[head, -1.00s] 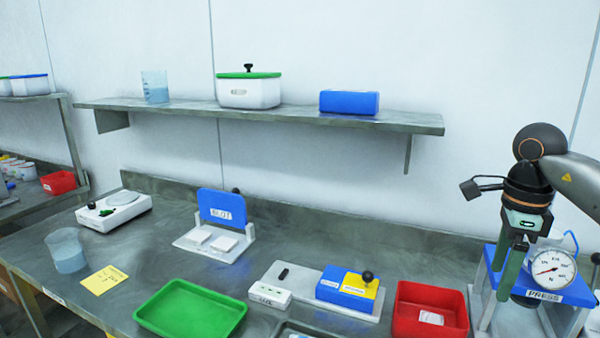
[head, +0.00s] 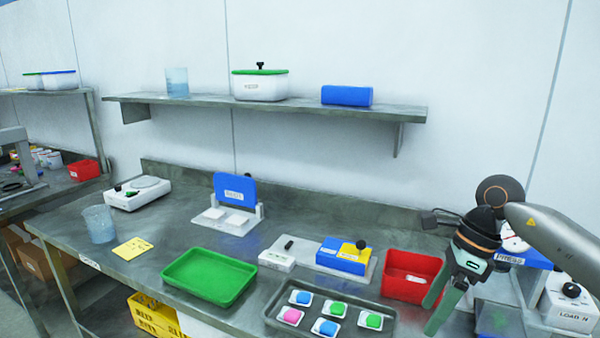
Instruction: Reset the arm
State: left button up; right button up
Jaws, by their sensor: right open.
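My right gripper (head: 447,305) is at the lower right of the head view, its green fingers pointing down and spread apart. It looks empty. It is in front of the red bin (head: 411,277) and beside the right end of the grey tray (head: 283,330). The blue press (head: 527,258), labelled PRESS, stands behind my right arm, which hides much of it and its gauge. My left gripper does not show.
The grey tray holds several small dishes with coloured pieces. A green tray (head: 209,277), a blue-and-yellow block (head: 343,256), a hinged blue plate stand (head: 235,190), a scale (head: 138,193) and a beaker (head: 99,224) stand on the bench. A shelf (head: 270,107) runs above.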

jog(key=s+a+f+m+t+y, duration=0.1)
jog(key=s+a+m+t+y, duration=0.15)
jog(key=a+m+y, duration=0.75)
jog(key=s+a+f+m+t+y, duration=0.1)
jog(key=a+m+t+y, duration=0.35)
jog(key=a, duration=0.95)
jog(key=d+f+m+t+h, duration=0.45)
jog(key=f+m, duration=0.35)
jog(key=m, duration=0.3)
jog(key=d+f+m+t+h, duration=0.5)
jog(key=f+m, duration=0.3)
jog(key=m, duration=0.4)
jog(key=s+d+f+m+g+h, duration=0.2)
jog(key=s+f+m+g+h, duration=0.1)
jog(key=s+f, duration=0.5)
jog(key=s+d+f+m+g+h, duration=0.3)
jog(key=s+f+m, duration=0.3)
jog(key=s+f, duration=0.2)
jog(key=shift+f+g+h+p, duration=0.15)
jog(key=shift+g+h+p, duration=0.25)
jog(key=shift+g, duration=0.05)
